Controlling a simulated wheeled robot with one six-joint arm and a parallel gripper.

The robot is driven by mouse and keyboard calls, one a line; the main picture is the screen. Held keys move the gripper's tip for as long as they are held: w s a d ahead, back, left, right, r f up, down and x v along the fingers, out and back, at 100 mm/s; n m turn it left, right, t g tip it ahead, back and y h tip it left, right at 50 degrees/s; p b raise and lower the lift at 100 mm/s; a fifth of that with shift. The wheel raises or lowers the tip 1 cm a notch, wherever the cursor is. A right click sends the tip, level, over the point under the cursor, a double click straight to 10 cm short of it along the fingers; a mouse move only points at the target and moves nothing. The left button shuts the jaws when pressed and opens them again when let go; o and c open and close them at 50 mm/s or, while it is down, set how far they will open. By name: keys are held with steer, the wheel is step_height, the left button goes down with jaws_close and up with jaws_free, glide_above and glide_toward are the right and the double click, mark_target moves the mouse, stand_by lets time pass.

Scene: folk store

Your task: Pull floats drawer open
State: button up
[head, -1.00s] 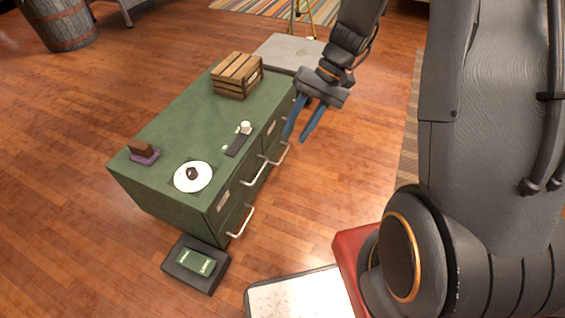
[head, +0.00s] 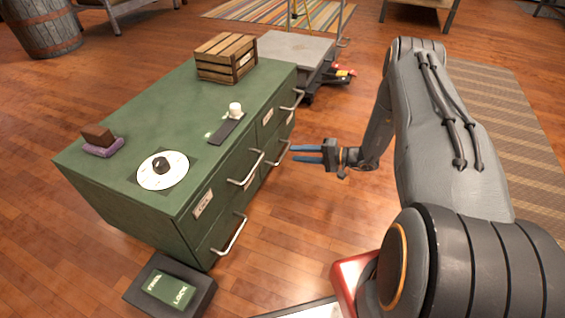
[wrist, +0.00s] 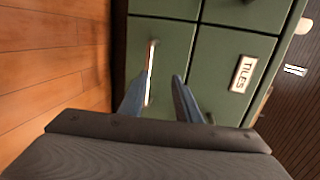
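A green cabinet (head: 120,185) with silver bar handles stands left of my arm in the head view. I cannot read any label as floats. My gripper (head: 308,153) is open, its blue fingers pointing left at the cabinet front, near a lower drawer handle (head: 277,153). In the wrist view, turned sideways, the fingers (wrist: 158,98) point at a drawer front and its bar handle (wrist: 151,72), which appears near the left finger; I cannot tell whether they touch. The drawer beside it carries a TILES label (wrist: 242,73). The drawers look closed.
On the cabinet top are a wooden crate (head: 226,58), a white dial (head: 163,183), a dark strip with a white knob (head: 235,110) and a brown block (head: 97,136) on a purple pad. A FREE/LOCK box (head: 143,286) lies at its foot.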

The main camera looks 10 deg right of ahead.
mark_target(284, 153)
steer(key=shift+t, duration=0.5)
steer(key=w+a+f+b, duration=0.3)
steer(key=w+a+f, duration=0.1)
steer(key=w+a, duration=0.1)
steer(key=shift+w+f+b, duration=0.1)
steer(key=shift+w+b, duration=0.05)
steer(key=shift+b, duration=0.25)
jaws_close()
